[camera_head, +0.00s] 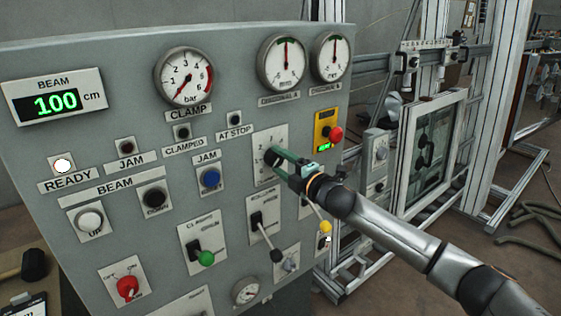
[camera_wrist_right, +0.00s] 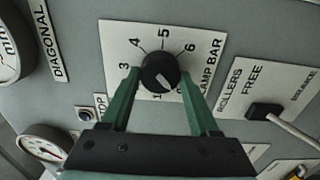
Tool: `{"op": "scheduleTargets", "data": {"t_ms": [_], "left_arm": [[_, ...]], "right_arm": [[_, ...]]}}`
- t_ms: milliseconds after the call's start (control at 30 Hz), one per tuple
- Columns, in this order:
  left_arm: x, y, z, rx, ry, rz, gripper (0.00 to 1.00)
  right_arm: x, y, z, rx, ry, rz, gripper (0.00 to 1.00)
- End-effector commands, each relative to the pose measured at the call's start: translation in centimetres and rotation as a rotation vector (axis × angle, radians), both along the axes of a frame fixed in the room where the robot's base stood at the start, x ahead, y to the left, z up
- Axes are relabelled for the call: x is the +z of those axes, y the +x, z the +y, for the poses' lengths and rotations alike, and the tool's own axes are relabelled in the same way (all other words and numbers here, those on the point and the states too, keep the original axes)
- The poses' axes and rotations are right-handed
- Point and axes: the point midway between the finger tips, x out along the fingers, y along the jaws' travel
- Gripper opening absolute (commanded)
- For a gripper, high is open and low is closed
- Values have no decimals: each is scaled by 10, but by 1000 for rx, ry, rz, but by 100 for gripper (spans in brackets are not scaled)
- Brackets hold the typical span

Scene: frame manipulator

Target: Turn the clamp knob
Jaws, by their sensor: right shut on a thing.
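The clamp knob (camera_wrist_right: 159,68) is a round black knob on a white plate (camera_wrist_right: 118,38) with numbers and the words "clamp bar". A short white mark shows on the lower part of its face. In the head view the knob's plate (camera_head: 277,138) sits right of the middle of the grey panel. My right gripper (camera_head: 276,158) reaches it from the right. In the right wrist view its green fingers (camera_wrist_right: 160,76) lie on either side of the knob and are shut on it. My left gripper is not in view.
The clamp gauge (camera_head: 183,77) has its needle at the low end. The "clamped" lamp (camera_head: 182,132) is dark; the "ready" lamp (camera_head: 63,166) is lit white. Levers (camera_head: 263,236) stick out below the knob; a red stop button (camera_head: 335,134) is to its right.

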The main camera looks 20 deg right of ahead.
Motion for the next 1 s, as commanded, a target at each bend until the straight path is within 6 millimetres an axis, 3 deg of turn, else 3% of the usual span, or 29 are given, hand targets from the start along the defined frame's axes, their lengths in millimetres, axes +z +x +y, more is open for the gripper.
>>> {"op": "scheduleTargets", "data": {"t_ms": [467, 500, 733, 1000], "left_arm": [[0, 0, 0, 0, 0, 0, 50], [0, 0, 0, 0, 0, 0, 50], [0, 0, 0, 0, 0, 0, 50], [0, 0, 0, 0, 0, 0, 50]], "right_arm": [[1, 0, 1, 1, -16, -7, 6], [1, 0, 1, 1, -16, -7, 65], [0, 0, 0, 1, -13, -6, 91], [0, 0, 0, 0, -12, -4, 92]]}}
